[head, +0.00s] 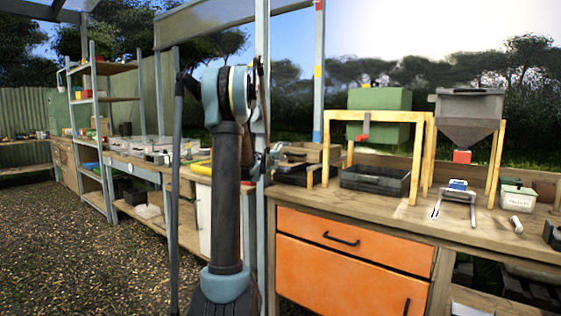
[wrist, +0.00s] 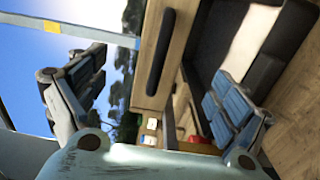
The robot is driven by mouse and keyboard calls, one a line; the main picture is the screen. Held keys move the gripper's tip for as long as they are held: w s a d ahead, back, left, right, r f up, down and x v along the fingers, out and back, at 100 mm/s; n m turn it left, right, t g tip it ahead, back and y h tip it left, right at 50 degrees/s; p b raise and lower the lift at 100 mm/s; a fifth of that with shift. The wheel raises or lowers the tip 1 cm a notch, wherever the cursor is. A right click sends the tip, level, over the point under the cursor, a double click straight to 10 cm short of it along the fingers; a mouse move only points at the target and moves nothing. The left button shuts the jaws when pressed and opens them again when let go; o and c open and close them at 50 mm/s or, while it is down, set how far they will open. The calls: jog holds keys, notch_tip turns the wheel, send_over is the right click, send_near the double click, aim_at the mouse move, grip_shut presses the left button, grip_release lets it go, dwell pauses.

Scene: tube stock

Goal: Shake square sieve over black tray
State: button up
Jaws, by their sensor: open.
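The square sieve (head: 308,153) looks like a shallow wooden frame at the left end of the bench, set on a dark tray-like thing. A black tray (head: 374,181) stands to its right, under a yellow wooden stand. My gripper is mostly hidden behind a post and my arm in the head view. In the wrist view my gripper (wrist: 155,103) is open, its two blue-grey fingers wide apart. A wooden side with a long dark slot or bar (wrist: 158,52), seemingly the sieve's, shows between and beyond the fingers; I cannot tell whether any finger touches it.
The wooden bench (head: 395,213) has orange drawers (head: 340,241) below. A grey hopper (head: 468,112) stands on its own yellow legs at the right. A blue-and-silver device (head: 457,195) and a white tub (head: 517,195) sit near it. An upright metal post (head: 262,60) stands close to my arm.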

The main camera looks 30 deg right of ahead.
jog(key=shift+x, duration=2.85)
grip_shut()
